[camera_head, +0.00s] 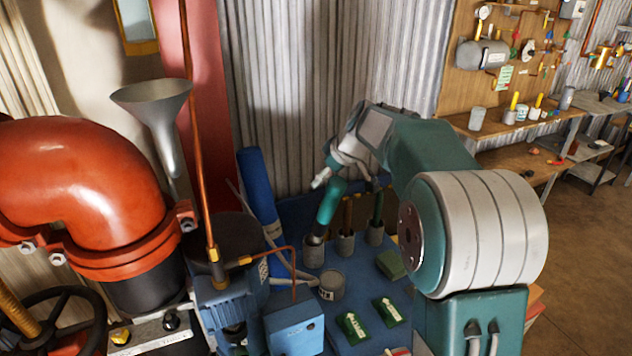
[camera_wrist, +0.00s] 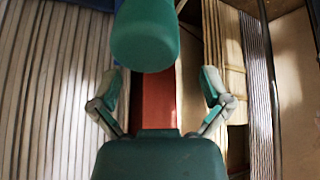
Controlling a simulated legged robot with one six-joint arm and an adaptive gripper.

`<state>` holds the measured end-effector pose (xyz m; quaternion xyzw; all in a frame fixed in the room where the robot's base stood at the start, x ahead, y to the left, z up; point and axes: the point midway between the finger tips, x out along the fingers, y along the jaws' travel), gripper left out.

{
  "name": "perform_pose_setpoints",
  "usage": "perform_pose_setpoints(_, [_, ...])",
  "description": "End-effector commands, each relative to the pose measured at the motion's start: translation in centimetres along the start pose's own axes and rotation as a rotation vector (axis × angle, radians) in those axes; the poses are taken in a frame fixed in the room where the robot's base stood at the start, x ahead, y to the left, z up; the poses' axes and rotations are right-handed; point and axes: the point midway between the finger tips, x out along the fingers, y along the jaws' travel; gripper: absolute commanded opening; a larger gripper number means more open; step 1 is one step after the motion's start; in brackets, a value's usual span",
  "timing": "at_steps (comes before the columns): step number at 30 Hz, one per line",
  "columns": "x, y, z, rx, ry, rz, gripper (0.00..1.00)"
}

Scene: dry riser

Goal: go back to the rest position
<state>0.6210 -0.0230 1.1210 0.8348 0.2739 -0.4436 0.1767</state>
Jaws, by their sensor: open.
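My gripper (camera_head: 342,178) is at the end of my bent arm, in front of the corrugated wall and above the back of the blue bench. In the wrist view my gripper (camera_wrist: 160,88) has its two fingers spread wide, with nothing clasped between them. A thick teal cylinder with a rounded end (camera_wrist: 145,38) hangs into the top of that view; I cannot tell what it belongs to. In the head view a teal shape slants down below my gripper to a grey cup (camera_head: 313,254). I cannot tell whether it touches the gripper.
Two more cups (camera_head: 346,243) hold upright handles. A grey can (camera_head: 331,286) and green blocks (camera_head: 352,327) are on the blue bench (camera_head: 362,290). A big red pipe elbow (camera_head: 85,195), a funnel (camera_head: 155,105) and a copper pipe (camera_head: 196,130) stand left. Open floor (camera_head: 580,240) lies right.

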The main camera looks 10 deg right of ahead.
Motion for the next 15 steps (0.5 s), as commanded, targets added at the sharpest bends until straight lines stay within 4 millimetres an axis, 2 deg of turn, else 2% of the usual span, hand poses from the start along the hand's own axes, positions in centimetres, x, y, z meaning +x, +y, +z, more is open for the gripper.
perform_pose_setpoints(3, [-2.2,0.1,-0.1,0.0,0.003,0.004,0.98])
perform_pose_setpoints(10, [-4.1,-0.2,-0.1,0.006,0.003,0.007,0.98])
perform_pose_setpoints(13, [-5.4,-1.6,0.4,0.032,-0.007,0.016,0.98])
perform_pose_setpoints(15, [-6.8,-3.4,1.1,0.066,-0.02,0.029,0.98])
